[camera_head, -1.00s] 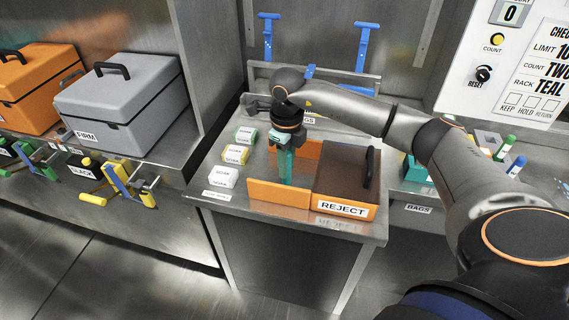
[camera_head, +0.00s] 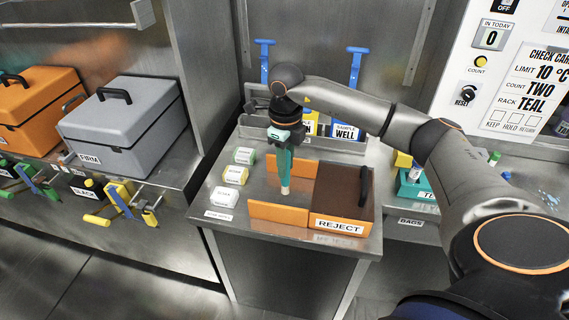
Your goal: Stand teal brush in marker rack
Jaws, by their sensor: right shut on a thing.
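My right gripper (camera_head: 282,146) is shut on the teal brush (camera_head: 285,166) and holds it nearly upright, pale tip down. The brush appears between two orange panels beside the brown-topped REJECT box; whether its tip touches anything is unclear. A teal holder (camera_head: 409,189), its label partly cut off by my arm, stands on the right-hand counter. I cannot tell for certain that this is the marker rack. Green and blue caps show beyond my arm. My left gripper is out of view.
The REJECT box (camera_head: 342,196) and front orange panel (camera_head: 291,217) stand close to the brush. Small labelled blocks (camera_head: 235,175) line the table's left side. A metal bin with SAMPLE cards (camera_head: 346,128) is behind. Grey (camera_head: 121,124) and orange cases stand at left.

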